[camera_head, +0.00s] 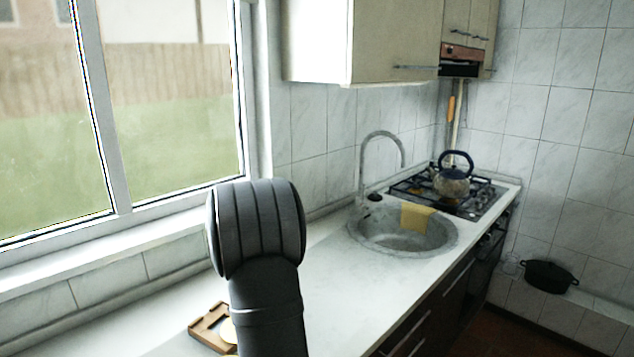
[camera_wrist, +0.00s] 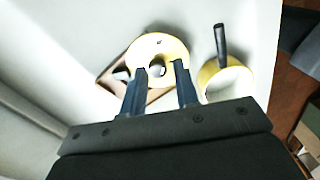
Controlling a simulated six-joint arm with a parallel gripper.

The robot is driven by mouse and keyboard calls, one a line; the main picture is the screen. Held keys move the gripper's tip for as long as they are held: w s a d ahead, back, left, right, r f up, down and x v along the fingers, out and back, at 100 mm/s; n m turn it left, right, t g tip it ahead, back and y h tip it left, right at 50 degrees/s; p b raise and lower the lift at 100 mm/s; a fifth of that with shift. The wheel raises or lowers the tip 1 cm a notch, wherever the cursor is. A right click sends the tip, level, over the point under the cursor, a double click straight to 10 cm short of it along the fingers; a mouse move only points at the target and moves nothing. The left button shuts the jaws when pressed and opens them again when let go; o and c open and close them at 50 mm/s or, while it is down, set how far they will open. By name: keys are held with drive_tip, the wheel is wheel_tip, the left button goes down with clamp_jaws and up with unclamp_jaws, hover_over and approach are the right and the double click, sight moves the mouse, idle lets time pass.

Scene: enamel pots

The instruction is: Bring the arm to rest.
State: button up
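In the wrist view my gripper (camera_wrist: 160,68) has its two dark fingers apart, with a clear gap between them. Past the fingertips is a round yellow enamel piece, seemingly a lid (camera_wrist: 157,43), with a small grey knob-like part near its middle. It overlaps a brown wooden board (camera_wrist: 108,77). A yellow pot (camera_wrist: 243,80) with a black handle (camera_wrist: 220,45) stands to the right, apart from the fingers. In the head view my arm hides the gripper and the pot; part of the board (camera_head: 203,331) and a yellow edge show beside the arm.
The white counter (camera_head: 335,290) is clear toward the sink (camera_head: 405,235), which has a yellow cloth (camera_head: 416,217) on its rim. A kettle (camera_head: 452,181) stands on the stove. A window (camera_head: 165,90) and an upper cabinet (camera_head: 320,45) bound the back.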

wheel_tip(320, 180, up, 10)
drive_tip(key=r, duration=0.1)
wheel_tip(320, 180, down, 18)
drive_tip(key=shift+f, duration=0.15)
drive_tip(key=shift+w+a+r, duration=0.35)
drive_tip(key=shift+w+a, duration=0.05)
drive_tip(key=shift+w, duration=0.15)
wheel_tip(320, 180, up, 17)
drive_tip(key=w, duration=0.1)
drive_tip(key=s+d+m+t+y, duration=0.2)
drive_tip(key=s+m, duration=0.4)
drive_tip(key=m, duration=0.9)
drive_tip(key=shift+d+f+t+y, duration=0.45)
drive_tip(key=shift+d+t, duration=0.25)
drive_tip(key=shift+d, duration=0.3)
